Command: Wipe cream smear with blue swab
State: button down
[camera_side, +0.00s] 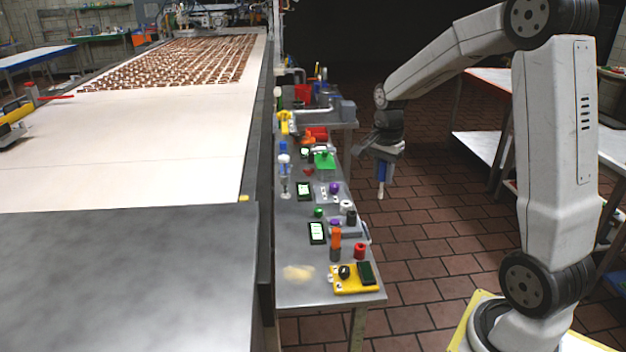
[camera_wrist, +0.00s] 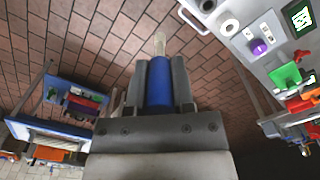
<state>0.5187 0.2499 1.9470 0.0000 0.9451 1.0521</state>
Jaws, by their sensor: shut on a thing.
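My gripper (camera_side: 383,160) is shut on the blue swab (camera_side: 382,173), which hangs tip down over the brick floor, to the right of the narrow metal bench. In the wrist view the swab's blue handle (camera_wrist: 158,85) sits between the two grey fingers, and its pale tip (camera_wrist: 159,43) points away from the gripper. The cream smear (camera_side: 298,273) is a pale yellow patch near the front left of the bench top. The swab is well apart from it. The smear is not seen in the wrist view.
The metal bench (camera_side: 290,297) carries a yellow block (camera_side: 354,279) with a black knob right of the smear. An orange-and-purple bottle (camera_side: 335,239), a red pot (camera_side: 360,251) and a small display (camera_side: 317,232) stand behind it. A wide conveyor (camera_side: 130,150) runs along the left.

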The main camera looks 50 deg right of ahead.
dwell(0.3)
jog(key=w+a+f, duration=0.2)
jog(key=w+a, duration=0.1)
jog(key=a, duration=0.5)
jog(key=w+a+f, duration=0.1)
jog(key=w+a, duration=0.3)
jog(key=a, duration=0.4)
jog(key=w+a+f, duration=0.2)
jog(key=w+a, duration=0.1)
jog(key=a, duration=0.5)
jog(key=shift+w+f, duration=0.2)
jog(key=shift+f, duration=0.1)
